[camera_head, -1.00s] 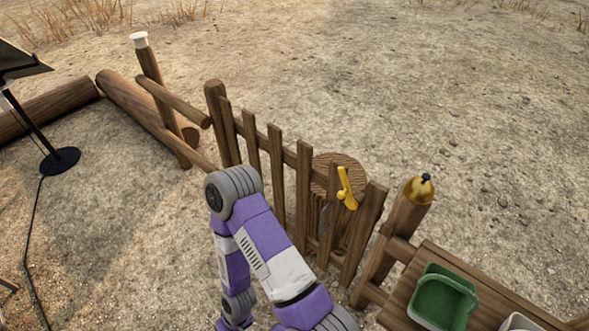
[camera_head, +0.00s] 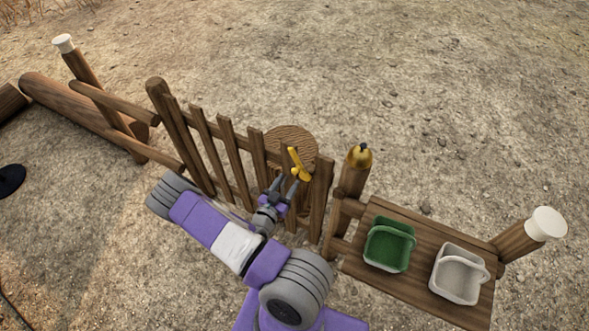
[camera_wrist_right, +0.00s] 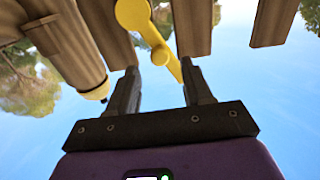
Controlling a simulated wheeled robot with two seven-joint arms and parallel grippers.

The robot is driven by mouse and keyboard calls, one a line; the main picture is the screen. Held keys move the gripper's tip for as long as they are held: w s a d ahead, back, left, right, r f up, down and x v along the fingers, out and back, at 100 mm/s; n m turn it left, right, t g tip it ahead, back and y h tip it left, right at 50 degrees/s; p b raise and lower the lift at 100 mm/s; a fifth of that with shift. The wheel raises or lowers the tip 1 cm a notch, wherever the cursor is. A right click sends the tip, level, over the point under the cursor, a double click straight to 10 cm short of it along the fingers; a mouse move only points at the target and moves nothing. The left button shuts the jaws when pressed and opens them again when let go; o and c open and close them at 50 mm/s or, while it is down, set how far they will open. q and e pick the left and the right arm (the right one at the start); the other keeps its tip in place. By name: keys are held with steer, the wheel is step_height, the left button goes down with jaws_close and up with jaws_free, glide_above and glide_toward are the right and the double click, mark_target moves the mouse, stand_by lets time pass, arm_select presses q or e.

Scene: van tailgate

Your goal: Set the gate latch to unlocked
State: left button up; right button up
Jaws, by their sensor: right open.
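The yellow gate latch (camera_head: 298,160) is near the top of the wooden picket gate (camera_head: 228,150), at its right end. In the head view its handle stands up and leans left. The latch also shows in the right wrist view (camera_wrist_right: 150,35), with its handle reaching between the fingertips. My right gripper (camera_head: 285,182) is just below and in front of the latch. In the right wrist view my right gripper (camera_wrist_right: 160,78) is open, with a finger on each side of the handle's end and a gap visible. I cannot tell whether either finger touches it. My left gripper is not in view.
A wooden post with a golden cap (camera_head: 359,158) stands right of the gate. A wooden shelf (camera_head: 425,246) beside it holds a green basket (camera_head: 390,243) and a white basket (camera_head: 459,273). A round log top (camera_head: 291,140) is behind the latch. The ground beyond is clear.

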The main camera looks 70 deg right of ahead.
mark_target(294, 173)
steer(key=d, duration=0.6)
steer(key=shift+s+f, duration=0.1)
steer(key=shift+s, duration=0.25)
steer(key=shift+c, duration=0.4)
